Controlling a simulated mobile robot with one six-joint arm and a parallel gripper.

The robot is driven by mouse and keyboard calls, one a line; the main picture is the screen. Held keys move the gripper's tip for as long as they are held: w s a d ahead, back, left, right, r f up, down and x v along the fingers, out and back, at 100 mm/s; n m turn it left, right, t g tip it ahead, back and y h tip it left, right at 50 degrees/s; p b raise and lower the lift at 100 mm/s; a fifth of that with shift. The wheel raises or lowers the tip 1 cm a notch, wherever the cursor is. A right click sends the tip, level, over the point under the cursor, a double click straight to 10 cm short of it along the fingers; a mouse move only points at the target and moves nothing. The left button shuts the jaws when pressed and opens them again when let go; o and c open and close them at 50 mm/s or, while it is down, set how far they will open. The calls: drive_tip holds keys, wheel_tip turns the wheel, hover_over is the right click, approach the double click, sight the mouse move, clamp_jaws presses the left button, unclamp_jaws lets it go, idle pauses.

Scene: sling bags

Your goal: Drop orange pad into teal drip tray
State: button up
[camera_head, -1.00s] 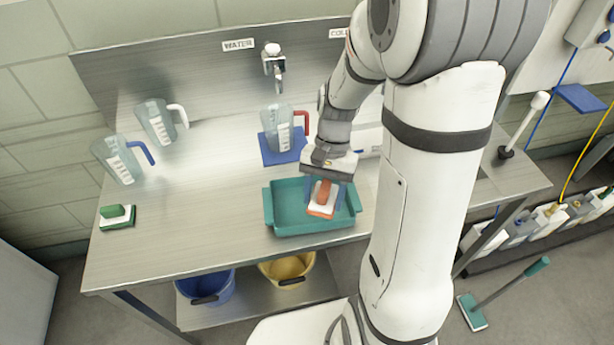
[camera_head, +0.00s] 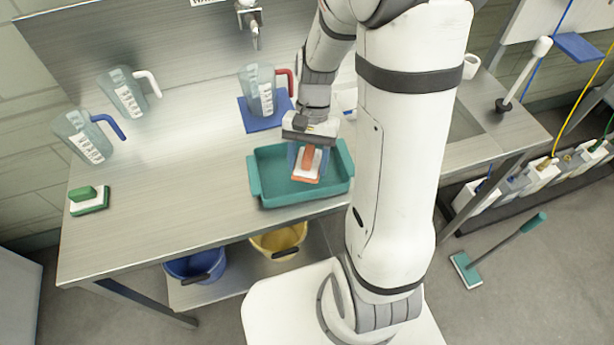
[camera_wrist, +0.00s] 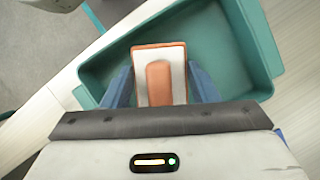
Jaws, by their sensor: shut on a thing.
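The orange pad (camera_head: 307,164) has a white plate and an orange handle. The pad also shows between the fingers in the wrist view (camera_wrist: 159,76). The teal drip tray (camera_head: 268,197) stands on the steel counter near its front edge. The pad is over the tray's inside in both views. I cannot tell whether it touches the tray's floor.
A blue mat (camera_head: 250,118) with a red-handled jug (camera_head: 262,92) lies behind the tray. Two more jugs, one blue-handled (camera_head: 82,138) and one white-handled (camera_head: 122,92), stand at left. A green pad (camera_head: 89,199) lies at the counter's left front. The counter between it and the tray is clear.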

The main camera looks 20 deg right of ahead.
drive_tip(key=o, duration=1.1)
drive_tip(key=shift+o, duration=0.2)
drive_tip(key=v, duration=0.7)
drive_tip(key=shift+w+d+r, duration=0.1)
drive_tip(key=shift+d+r, duration=0.05)
drive_tip(key=shift+r, duration=0.2)
drive_tip(key=shift+r, duration=0.3)
drive_tip(key=s+a+r+n+t+h, duration=0.1)
drive_tip(key=s+r+n+t+h, duration=0.1)
drive_tip(key=s+r+n+t, duration=0.4)
drive_tip(key=shift+s+t, duration=0.4)
drive_tip(key=shift+s, duration=1.1)
